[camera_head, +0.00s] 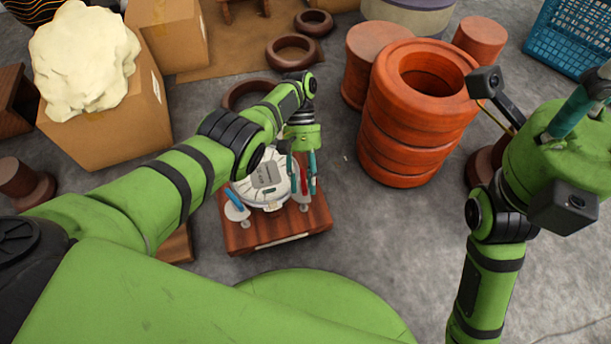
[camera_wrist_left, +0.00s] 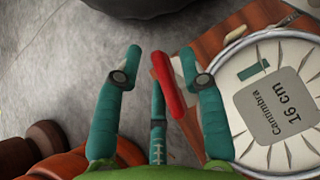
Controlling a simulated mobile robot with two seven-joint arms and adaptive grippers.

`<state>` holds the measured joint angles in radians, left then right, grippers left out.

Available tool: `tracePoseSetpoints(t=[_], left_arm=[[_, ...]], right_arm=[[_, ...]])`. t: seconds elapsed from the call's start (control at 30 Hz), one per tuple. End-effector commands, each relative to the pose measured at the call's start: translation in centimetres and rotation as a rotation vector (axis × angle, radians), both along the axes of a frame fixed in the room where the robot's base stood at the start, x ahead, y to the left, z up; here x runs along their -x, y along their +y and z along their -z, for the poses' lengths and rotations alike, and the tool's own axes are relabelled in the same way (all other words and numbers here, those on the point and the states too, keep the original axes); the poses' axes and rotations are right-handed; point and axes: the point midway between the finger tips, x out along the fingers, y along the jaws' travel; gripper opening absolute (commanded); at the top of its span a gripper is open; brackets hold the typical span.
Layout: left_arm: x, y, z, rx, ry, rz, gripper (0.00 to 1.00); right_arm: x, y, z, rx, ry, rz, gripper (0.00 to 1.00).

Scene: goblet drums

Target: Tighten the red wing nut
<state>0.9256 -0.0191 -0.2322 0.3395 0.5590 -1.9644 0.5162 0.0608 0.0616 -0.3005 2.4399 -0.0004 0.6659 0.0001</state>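The red wing nut (camera_head: 304,182) is on the right side of a round white device (camera_head: 262,184) mounted on a wooden block (camera_head: 275,233). In the left wrist view the red wing nut (camera_wrist_left: 167,85) shows as a long upright lobe between the spread teal fingers, closer to the right finger. My left gripper (camera_head: 302,174) is open and points down around the nut; contact is not clear. The white device's label (camera_wrist_left: 276,104) reads "16 cm". A blue wing nut (camera_head: 233,198) is on the device's left side. My right gripper (camera_head: 584,105) is at the right edge, partly cut off.
Stacked orange clay rings (camera_head: 412,140) stand right of the block. A cardboard box (camera_head: 110,135) with a cream lump (camera_head: 82,58) stands at the left. A dark ring (camera_head: 245,92) lies behind the device. Grey floor is free right of the block.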

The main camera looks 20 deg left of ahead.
Motion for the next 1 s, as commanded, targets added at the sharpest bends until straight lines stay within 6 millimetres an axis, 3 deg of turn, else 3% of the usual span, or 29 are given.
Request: tracePoseSetpoints(t=[0.63, 0.77, 1.0], left_arm=[[-0.4, 0.2, -0.4, -0.001, -0.010, -0.016, 0.45], [-0.4, 0.3, -0.7, -0.001, -0.010, -0.088, 0.45], [-0.3, 0.4, -1.1, -0.005, -0.008, -0.371, 0.45]], right_arm=[[-0.1, 0.0, -0.3, -0.001, 0.002, 0.000, 0.40], [-0.1, 0.0, -1.6, 0.000, 0.002, 0.000, 0.40], [0.0, 0.0, -5.6, 0.000, 0.002, 0.000, 0.40]])
